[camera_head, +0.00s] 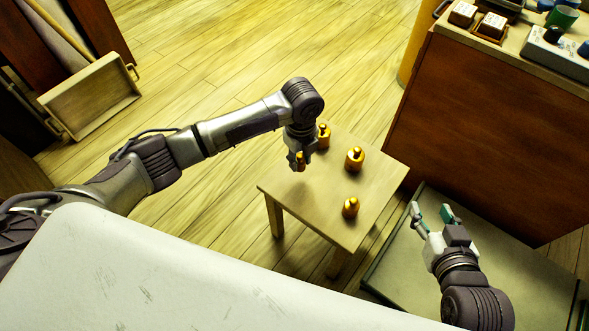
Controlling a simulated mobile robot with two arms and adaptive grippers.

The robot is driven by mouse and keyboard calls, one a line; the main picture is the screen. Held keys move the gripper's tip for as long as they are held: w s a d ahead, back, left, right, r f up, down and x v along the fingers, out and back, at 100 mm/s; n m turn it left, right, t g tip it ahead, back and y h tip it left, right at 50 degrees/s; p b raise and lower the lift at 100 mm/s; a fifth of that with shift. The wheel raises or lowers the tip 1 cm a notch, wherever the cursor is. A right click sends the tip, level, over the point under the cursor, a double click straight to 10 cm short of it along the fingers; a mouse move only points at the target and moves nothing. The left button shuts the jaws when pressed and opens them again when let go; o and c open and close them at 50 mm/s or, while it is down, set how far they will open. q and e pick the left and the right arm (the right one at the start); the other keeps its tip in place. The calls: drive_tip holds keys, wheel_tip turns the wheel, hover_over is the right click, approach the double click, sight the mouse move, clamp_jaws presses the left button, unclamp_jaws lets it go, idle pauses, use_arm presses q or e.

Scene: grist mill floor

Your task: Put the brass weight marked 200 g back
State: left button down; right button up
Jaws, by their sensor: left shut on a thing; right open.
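My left gripper (299,165) is shut on a small brass weight (301,159), mostly hidden by the fingers, at the left edge of a small wooden table (305,196). I cannot tell whether this weight touches the tabletop. Three other brass weights stand on the table: one at the back (323,138) just right of my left gripper, partly hidden by it, one near the middle (354,160), and one towards the front (350,208). No marking is legible on any weight. My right gripper (431,212) is open and empty, right of the table.
A brown wooden cabinet (480,130) stands at the right, with a grey control box (556,55) and small items on top. A low, grey-green platform (400,265) lies below my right gripper. A wooden tray (92,98) leans at the left. The plank floor behind the table is clear.

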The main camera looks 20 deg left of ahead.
use_arm(q)
drive_tip(key=shift+a+f, duration=0.4)
drive_tip(key=shift+a, duration=0.25)
drive_tip(key=shift+f, duration=0.2)
wheel_tip(320, 180, down, 4)
drive_tip(key=shift+r+b, duration=0.25)
drive_tip(key=shift+b, duration=0.75)
use_arm(e)
wheel_tip(320, 180, up, 9)
drive_tip(key=w+a+t+y, duration=0.2)
drive_tip(key=w+t, duration=0.1)
drive_tip(key=t, duration=0.2)
drive_tip(key=shift+t, duration=0.4)
use_arm(q)
drive_tip(key=shift+f, duration=0.15)
drive_tip(key=c, duration=0.9)
unclamp_jaws()
drive_tip(key=shift+o, duration=0.2)
use_arm(e)
drive_tip(key=shift+f, duration=0.1)
